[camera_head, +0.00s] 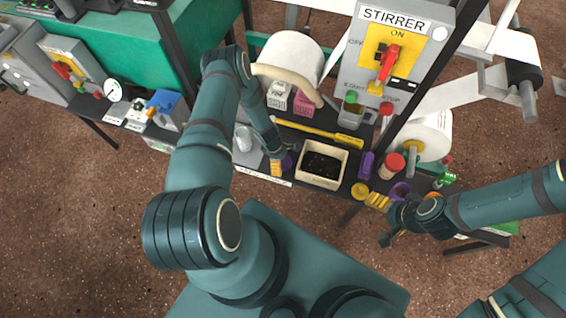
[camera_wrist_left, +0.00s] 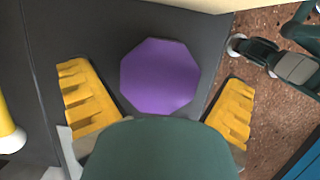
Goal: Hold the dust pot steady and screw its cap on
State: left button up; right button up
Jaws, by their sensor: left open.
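In the left wrist view a purple eight-sided flat top (camera_wrist_left: 160,76) lies between the yellow fingers of my left gripper (camera_wrist_left: 158,105), with a gap on each side. I cannot tell whether it is the dust pot or its cap. In the head view that purple thing (camera_head: 287,161) is partly hidden beside my left gripper (camera_head: 280,165), at the left of the cream tray. My left gripper is open. My right gripper (camera_head: 384,203) is at the right of the bench, beside a purple round thing (camera_head: 400,190) with a dark top; its finger gap is unclear.
A cream tray (camera_head: 341,168) of dark grains stands between the grippers. A yellow-handled tool (camera_head: 318,133) lies behind it. A purple block (camera_head: 366,164), a yellow disc (camera_head: 360,190) and a red-topped jar (camera_head: 391,166) stand to its right. The stirrer panel (camera_head: 365,75) rises behind.

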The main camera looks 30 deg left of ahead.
aim_at(283, 161)
dwell(0.3)
pick_arm(q)
jog(key=c, duration=0.9)
notch_tip(283, 161, up, 10)
jog(key=p, duration=0.2)
jog(key=shift+p, duration=0.4)
pick_arm(e)
jog(key=r, duration=0.2)
jog(key=shift+s+r, duration=0.25)
jog(key=shift+r, duration=0.1)
jog(key=shift+o, duration=0.2)
